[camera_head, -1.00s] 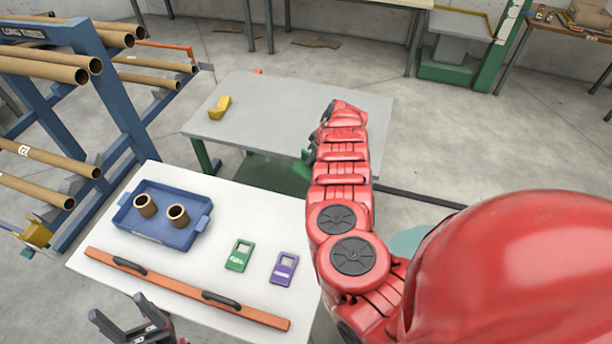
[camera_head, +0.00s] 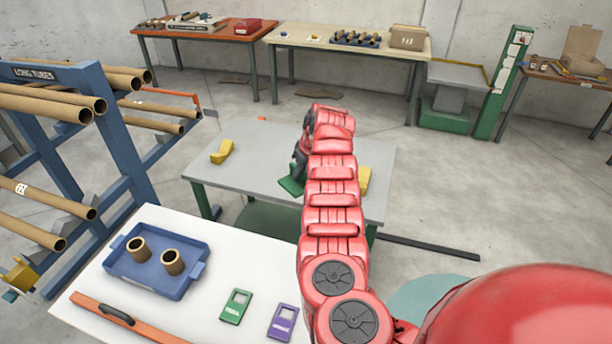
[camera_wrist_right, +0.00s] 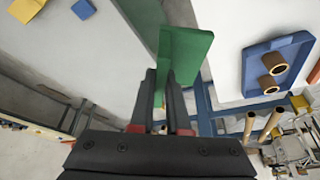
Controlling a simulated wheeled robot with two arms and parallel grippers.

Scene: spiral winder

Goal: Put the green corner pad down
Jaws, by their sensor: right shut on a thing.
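My right gripper (camera_head: 299,165) is at the grey table (camera_head: 250,165) and is shut on the green corner pad (camera_head: 291,186). In the right wrist view the green pad (camera_wrist_right: 186,52) stands between and beyond the fingertips (camera_wrist_right: 163,85). My red arm hides part of the gripper in the head view. I cannot tell whether the pad touches the tabletop. A yellow pad (camera_head: 222,152) lies at the table's left, and another yellow piece (camera_head: 364,180) shows partly behind my arm. The right wrist view shows a small blue piece (camera_wrist_right: 83,9). My left gripper is out of view.
A nearer white table holds a blue tray (camera_head: 155,264) with two short tubes, a green tag (camera_head: 235,306), a purple tag (camera_head: 282,322) and an orange bar (camera_head: 125,318). A blue rack of long tubes (camera_head: 120,130) stands at left. The grey tabletop's left middle is clear.

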